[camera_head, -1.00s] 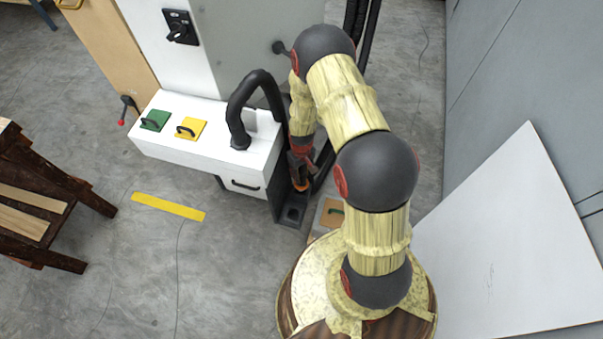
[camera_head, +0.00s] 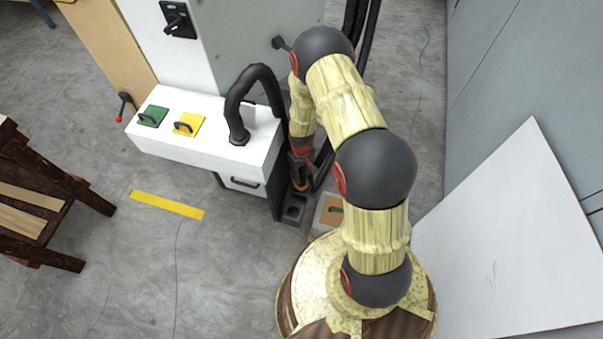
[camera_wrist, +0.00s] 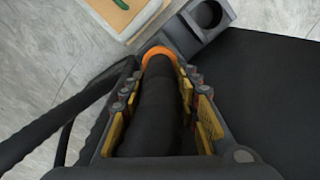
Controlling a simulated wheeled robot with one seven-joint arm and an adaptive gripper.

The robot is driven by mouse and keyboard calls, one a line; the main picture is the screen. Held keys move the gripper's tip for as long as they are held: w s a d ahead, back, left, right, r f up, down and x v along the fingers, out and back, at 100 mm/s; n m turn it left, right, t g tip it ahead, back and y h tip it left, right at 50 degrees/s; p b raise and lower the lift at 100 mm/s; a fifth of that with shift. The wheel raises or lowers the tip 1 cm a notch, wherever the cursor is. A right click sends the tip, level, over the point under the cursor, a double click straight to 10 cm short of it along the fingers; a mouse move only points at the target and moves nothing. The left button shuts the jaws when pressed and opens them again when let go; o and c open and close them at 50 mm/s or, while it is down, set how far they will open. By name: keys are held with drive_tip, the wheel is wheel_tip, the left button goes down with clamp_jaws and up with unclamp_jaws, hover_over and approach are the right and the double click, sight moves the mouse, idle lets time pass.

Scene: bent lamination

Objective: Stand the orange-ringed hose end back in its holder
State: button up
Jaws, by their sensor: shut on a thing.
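My gripper (camera_head: 300,168) is shut on the black hose (camera_wrist: 158,105), just behind its orange ring (camera_wrist: 158,53). In the wrist view the fingers lie on both sides of the hose. The ring shows at the hose's far end, and in the head view as a small orange patch (camera_head: 301,187) below the fingers. The hose tip is hidden.
The white cabinet (camera_head: 190,148) with green and yellow plates is left of my gripper. A pale box (camera_head: 329,210) with a green item stands right of the holder. A black hose loop (camera_wrist: 60,125) hangs beside my gripper. Floor around the yellow strip (camera_head: 167,205) is clear.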

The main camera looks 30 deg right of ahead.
drive_tip(key=shift+f, duration=0.1)
idle(0.3)
drive_tip(key=shift+f+b, duration=0.5)
drive_tip(key=shift+f, duration=0.15)
drive_tip(key=shift+f+b, duration=0.6)
drive_tip(key=shift+f, duration=0.2)
drive_tip(key=o, duration=1.1)
wheel_tip(320, 180, up, 12)
drive_tip(key=shift+f, duration=0.1)
